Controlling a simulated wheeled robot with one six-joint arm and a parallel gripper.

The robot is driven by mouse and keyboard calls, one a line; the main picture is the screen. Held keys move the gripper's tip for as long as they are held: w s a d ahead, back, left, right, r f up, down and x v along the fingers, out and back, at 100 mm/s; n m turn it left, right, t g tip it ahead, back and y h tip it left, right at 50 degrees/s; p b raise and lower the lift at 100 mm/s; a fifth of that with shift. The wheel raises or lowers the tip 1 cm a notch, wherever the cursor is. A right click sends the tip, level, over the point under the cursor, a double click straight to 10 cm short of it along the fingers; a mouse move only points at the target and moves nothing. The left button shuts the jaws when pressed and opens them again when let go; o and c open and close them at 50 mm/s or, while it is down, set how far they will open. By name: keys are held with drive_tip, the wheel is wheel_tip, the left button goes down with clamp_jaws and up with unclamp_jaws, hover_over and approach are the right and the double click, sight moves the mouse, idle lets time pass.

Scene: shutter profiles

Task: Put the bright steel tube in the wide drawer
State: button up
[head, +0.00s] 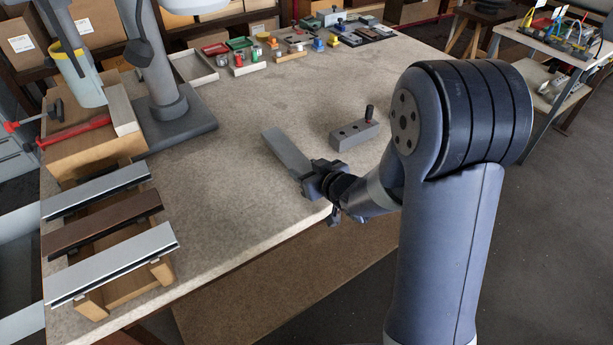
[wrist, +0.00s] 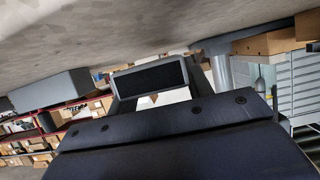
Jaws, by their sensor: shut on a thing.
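My gripper (head: 316,182) is shut on a grey, flat-sided metal tube (head: 285,150) and holds it over the front part of the table. The tube points away from the gripper, toward the back left. In the wrist view its hollow end shows as a dark rectangular opening with a grey rim (wrist: 186,72). A grey cabinet with several drawers (wrist: 302,88) stands at the right of the wrist view. Grey cabinet surfaces also show at the left edge of the head view (head: 16,226).
Silver and brown profiles (head: 102,223) lie across a wooden stand at the table's left. A grey block with holes and a dark knob (head: 352,135) stands right of the tube. Small trays and parts (head: 243,55) line the back. The middle of the table (head: 230,190) is clear.

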drive_tip(key=shift+f, duration=0.95)
drive_tip(key=shift+f, duration=0.2)
drive_tip(key=o, duration=1.4)
drive_tip(key=shift+c, duration=0.2)
